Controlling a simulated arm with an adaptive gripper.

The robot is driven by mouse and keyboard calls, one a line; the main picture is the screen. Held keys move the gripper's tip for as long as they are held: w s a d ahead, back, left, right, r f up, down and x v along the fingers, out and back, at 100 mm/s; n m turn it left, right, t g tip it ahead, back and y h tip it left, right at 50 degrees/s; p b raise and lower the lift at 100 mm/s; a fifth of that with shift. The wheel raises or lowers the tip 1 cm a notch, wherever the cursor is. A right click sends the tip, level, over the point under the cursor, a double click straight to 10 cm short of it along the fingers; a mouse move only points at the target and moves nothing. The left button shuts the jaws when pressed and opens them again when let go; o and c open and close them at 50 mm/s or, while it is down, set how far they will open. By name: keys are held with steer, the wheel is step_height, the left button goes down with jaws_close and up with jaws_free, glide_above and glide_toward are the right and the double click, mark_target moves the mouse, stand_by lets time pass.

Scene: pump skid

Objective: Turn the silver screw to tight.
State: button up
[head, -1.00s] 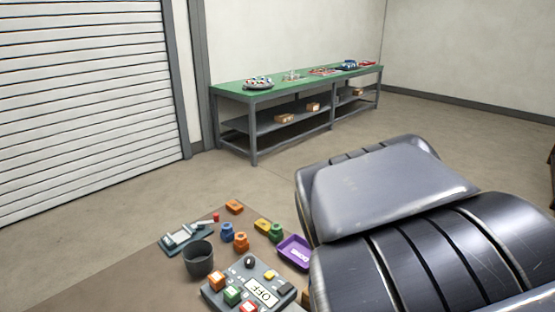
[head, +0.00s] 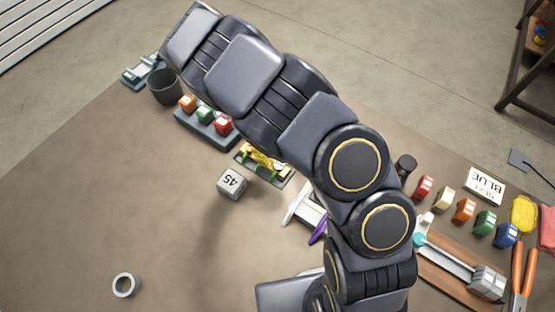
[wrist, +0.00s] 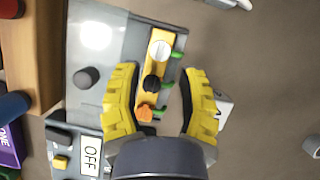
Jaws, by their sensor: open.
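In the wrist view, the silver screw (wrist: 160,50) has a round slotted head and sits at the far end of a yellow block (wrist: 166,66). A black screw (wrist: 152,83) and an orange screw (wrist: 146,112) share the block nearer to me. Green tabs stick out on the block's right side. My gripper (wrist: 158,98) has yellow ribbed fingers, open on both sides of the block's near part. The silver screw lies just beyond the fingertips and is not held. In the head view, my arm hides much of this area.
A box with an OFF display (wrist: 91,156) is at lower left in the wrist view. In the head view, a grey cube marked 45 (head: 232,183) stands close by. A grey ring (head: 125,285) lies at lower left. The mat (head: 90,200) is mostly clear at left.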

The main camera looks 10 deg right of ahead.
mark_target(279, 167)
steer(key=x, duration=0.4)
steer(key=shift+d+f, duration=0.1)
steer(key=shift+f, duration=0.2)
jaws_close()
steer(key=shift+m, duration=0.3)
steer(key=m+y, duration=0.1)
steer(key=m, duration=0.1)
steer(key=m+g+y, duration=0.1)
steer(key=m, duration=0.2)
steer(key=shift+m+g, duration=0.3)
steer(key=m+y, duration=0.2)
steer(key=m, duration=0.3)
steer(key=shift+d, duration=0.1)
steer(key=shift+m, duration=0.3)
jaws_free()
